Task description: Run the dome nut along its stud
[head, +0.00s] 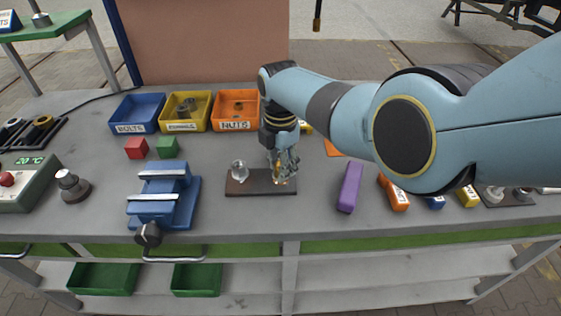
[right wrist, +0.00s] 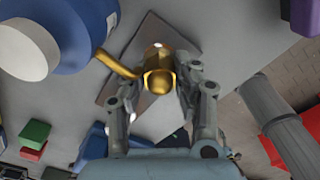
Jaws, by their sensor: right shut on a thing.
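The brass dome nut (head: 277,172) shows as a small gold patch between the fingers of my right gripper (head: 283,165), over the right end of a dark brown plate (head: 250,189). In the right wrist view, my right gripper (right wrist: 160,85) has its fingers on either side of the brass nut (right wrist: 159,80) and is shut on it. The plate (right wrist: 150,27) lies behind it. The stud is hidden by the nut and fingers, so I cannot tell how far the nut is along it. A shiny silver fitting (head: 239,171) stands on the plate's left end. My left gripper is not in view.
A blue vice (head: 165,196) stands left of the plate, with red (head: 136,148) and green (head: 167,147) blocks behind. The nuts bin (head: 236,124) is at the back. A purple block (head: 349,186) lies right. Bare bench lies between plate and purple block.

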